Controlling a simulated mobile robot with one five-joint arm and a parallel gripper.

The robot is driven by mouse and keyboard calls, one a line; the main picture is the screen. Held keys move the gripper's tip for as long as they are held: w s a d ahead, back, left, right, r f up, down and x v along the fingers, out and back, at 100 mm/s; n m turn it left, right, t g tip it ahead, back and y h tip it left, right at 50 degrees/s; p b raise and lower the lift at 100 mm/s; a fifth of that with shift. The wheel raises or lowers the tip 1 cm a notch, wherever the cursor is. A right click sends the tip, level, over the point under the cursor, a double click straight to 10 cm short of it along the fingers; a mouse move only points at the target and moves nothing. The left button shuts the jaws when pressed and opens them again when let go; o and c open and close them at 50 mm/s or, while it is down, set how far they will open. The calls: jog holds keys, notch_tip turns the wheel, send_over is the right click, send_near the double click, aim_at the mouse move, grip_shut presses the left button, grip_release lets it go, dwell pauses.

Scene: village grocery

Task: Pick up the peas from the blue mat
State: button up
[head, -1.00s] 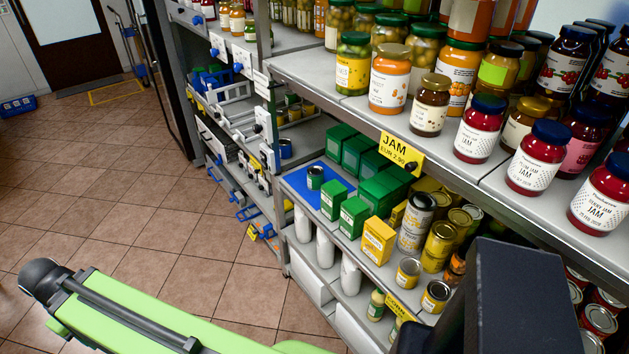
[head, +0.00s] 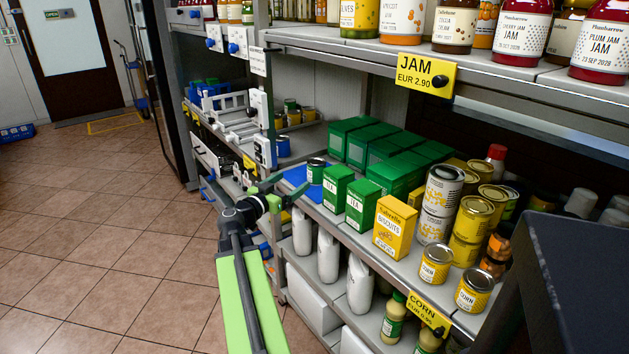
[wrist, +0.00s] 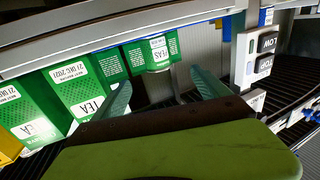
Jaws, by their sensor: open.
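The peas are a small green can with a pale label (head: 316,171), upright on the blue mat (head: 296,176) on the middle shelf. My gripper (head: 291,188) is at the shelf's front edge, left of the can and a little lower in the head view. Its jaws are open with nothing between them. In the wrist view a green "PEAS" label (wrist: 158,49) shows ahead, between the lines of the two fingers (wrist: 162,84).
Green tea boxes (head: 338,188) stand close to the right of the can, with more green boxes (head: 350,138) behind. A yellow biscuits box (head: 394,226) and corn cans (head: 435,263) stand further right. The jam shelf (head: 360,45) overhangs.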

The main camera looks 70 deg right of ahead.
aim_at(309, 169)
jog(key=x, duration=1.1)
jog(key=shift+d, duration=0.1)
jog(key=shift+s+x, duration=0.2)
jog(key=shift+x, duration=2.8)
jog(key=shift+r, duration=0.15)
jog(key=c, duration=1.7)
